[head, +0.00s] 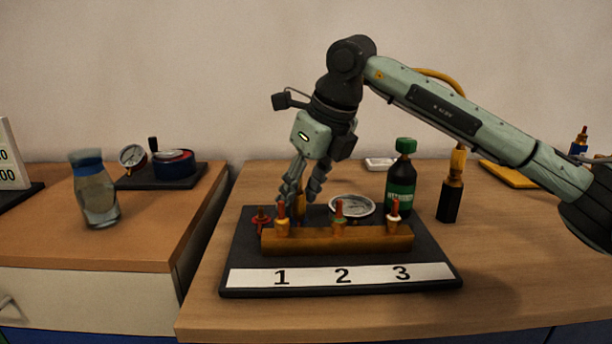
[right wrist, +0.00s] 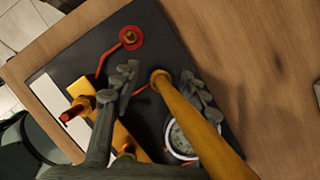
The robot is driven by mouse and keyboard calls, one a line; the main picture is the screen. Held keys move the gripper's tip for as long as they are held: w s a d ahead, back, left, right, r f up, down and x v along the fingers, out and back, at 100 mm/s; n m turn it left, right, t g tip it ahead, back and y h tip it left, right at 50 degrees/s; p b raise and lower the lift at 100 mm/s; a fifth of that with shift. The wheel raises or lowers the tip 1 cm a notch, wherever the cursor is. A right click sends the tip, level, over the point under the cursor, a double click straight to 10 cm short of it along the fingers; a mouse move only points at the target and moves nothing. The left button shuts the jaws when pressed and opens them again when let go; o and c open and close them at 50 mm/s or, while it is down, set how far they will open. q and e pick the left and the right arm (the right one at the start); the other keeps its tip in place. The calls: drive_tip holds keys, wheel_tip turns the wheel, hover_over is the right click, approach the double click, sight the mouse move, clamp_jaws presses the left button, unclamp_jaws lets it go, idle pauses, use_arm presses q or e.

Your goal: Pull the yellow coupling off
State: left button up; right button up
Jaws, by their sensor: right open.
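My right gripper (head: 301,190) is open and points down behind the left end of the brass manifold (head: 340,241). A yellow coupling (head: 301,207) shows partly between its fingers, half hidden by the manifold's fittings. In the right wrist view the yellow coupling (right wrist: 160,77) stands between the two open fingers of the gripper (right wrist: 162,90), with a visible gap on each side. A thick yellow length rises from it toward the camera. Its seat is hard to see. My left gripper is not in view.
The black base board (head: 445,262) carries labels 1, 2, 3, valves, a red knob (head: 261,219) and a round gauge (head: 352,206). A jar (head: 96,190) and another gauge (head: 132,156) are on the left table.

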drive_tip(key=shift+w+a+f, duration=0.1)
drive_tip(key=shift+f, duration=0.2)
clamp_jaws()
idle(0.5)
